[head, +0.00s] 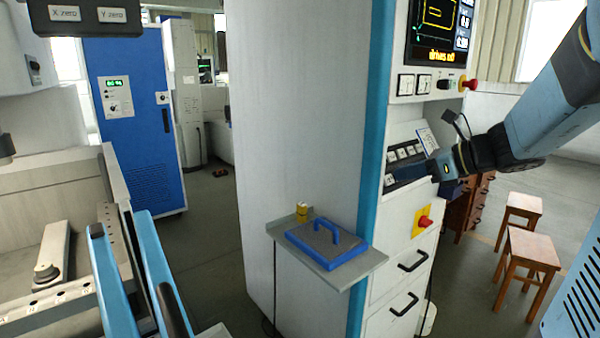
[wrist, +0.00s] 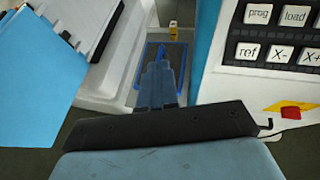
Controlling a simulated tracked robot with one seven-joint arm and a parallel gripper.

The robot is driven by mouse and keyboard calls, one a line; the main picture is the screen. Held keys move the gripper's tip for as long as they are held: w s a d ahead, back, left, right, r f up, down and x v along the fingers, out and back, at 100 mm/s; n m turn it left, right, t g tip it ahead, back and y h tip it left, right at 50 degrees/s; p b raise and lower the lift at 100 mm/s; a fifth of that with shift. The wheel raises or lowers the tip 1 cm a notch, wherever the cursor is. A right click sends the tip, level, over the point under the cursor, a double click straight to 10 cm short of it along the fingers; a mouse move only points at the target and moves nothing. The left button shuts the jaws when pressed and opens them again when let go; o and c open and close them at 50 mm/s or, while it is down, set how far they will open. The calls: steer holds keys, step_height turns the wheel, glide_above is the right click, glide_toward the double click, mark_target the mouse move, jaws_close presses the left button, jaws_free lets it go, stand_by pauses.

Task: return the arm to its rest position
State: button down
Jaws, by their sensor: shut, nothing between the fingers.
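My arm reaches in from the right of the head view, beside the tall machine cabinet. My gripper (head: 440,166) is in front of the cabinet's key panel (head: 403,160), small and partly dark there. In the wrist view my gripper (wrist: 158,72) has its blue fingers together, with nothing between them. Past the fingertips lies a blue-rimmed grey plate with a blue handle (head: 325,243), resting on a small shelf (head: 352,275); the blue rim also shows in the wrist view (wrist: 184,62). The fingers are apart from it.
A small yellow item (head: 302,209) stands at the shelf's back. A red button on yellow (head: 424,221) and drawers are below the panel; another red knob (head: 468,85) juts out above. Two wooden stools (head: 530,262) stand right. A blue cabinet (head: 138,120) stands left, with open floor beside it.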

steer(key=s+f+n+g+h, duration=0.2)
steer(key=s+n+h, duration=0.8)
steer(key=s+n, duration=0.9)
steer(key=shift+s+f+n, duration=0.25)
steer(key=shift+f+n, duration=0.15)
steer(key=shift+n, duration=2.7)
